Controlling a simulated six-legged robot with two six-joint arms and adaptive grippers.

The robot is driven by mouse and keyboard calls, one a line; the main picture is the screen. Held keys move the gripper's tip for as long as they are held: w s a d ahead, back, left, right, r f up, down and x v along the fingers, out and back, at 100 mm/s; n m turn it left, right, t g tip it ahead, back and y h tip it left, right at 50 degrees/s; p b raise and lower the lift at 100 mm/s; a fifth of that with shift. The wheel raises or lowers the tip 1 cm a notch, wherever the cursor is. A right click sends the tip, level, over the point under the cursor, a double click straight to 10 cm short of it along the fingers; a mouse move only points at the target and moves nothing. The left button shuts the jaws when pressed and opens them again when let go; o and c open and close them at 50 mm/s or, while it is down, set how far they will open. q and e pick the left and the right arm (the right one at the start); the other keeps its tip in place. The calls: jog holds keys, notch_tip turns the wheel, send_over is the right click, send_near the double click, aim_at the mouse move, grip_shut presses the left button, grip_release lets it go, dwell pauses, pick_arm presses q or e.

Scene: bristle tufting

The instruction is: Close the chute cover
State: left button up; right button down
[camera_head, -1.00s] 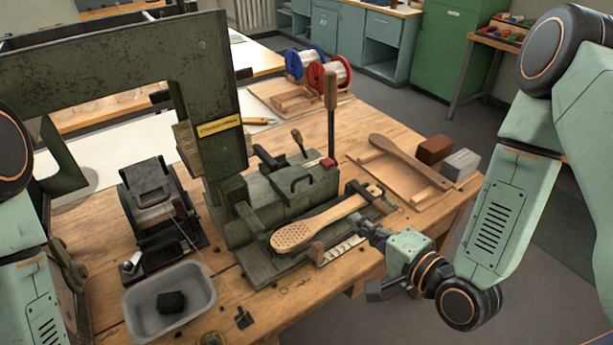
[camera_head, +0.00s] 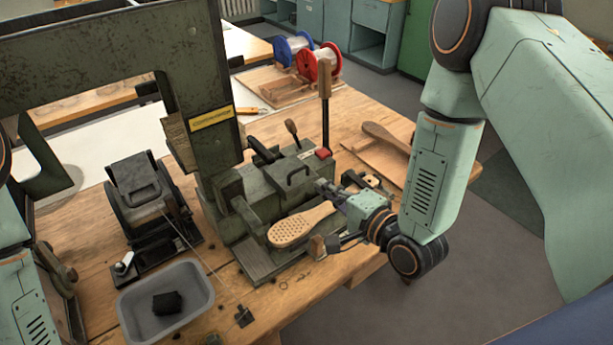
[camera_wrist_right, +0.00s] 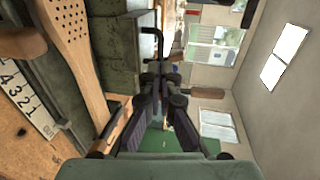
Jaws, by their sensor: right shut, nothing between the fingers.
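A dark green machine housing (camera_head: 255,200) stands on the bench, with a black bar handle (camera_head: 292,174) on its top. The handled lid part looks like the chute cover, but I cannot tell how far open it is. The handle also shows in the right wrist view (camera_wrist_right: 152,42). My right gripper (camera_head: 322,187) is shut and empty, just right of the housing and above the brush's handle end. Its closed fingers show in the right wrist view (camera_wrist_right: 164,78), apart from the handle. My left gripper is out of view; only part of my left arm shows.
A wooden brush body (camera_head: 295,228) with holes lies in front of the housing, partly under my right gripper. An upright lever (camera_head: 325,115) with a wooden grip stands behind. A grey bin (camera_head: 185,312) holds a black lump. Red (camera_head: 322,64) and blue spools stand at the back.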

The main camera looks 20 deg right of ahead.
aim_at(298, 171)
jog(key=x, duration=0.6)
jog(key=shift+a+r, duration=0.1)
jog(key=shift+a, duration=0.15)
jog(key=shift+w, duration=0.2)
jog(key=shift+d, duration=0.1)
jog(key=shift+s+d, duration=0.15)
jog(key=shift+d, duration=0.05)
jog(key=shift+w+a, duration=0.3)
jog(key=x, duration=0.2)
jog(key=b+x, duration=0.1)
jog(key=x, duration=0.3)
jog(key=shift+w+r+b, duration=0.15)
jog(key=shift+r+b, duration=0.2)
jog(key=shift+w, duration=0.25)
jog(key=shift+a+r, duration=0.1)
jog(key=shift+r, duration=0.2)
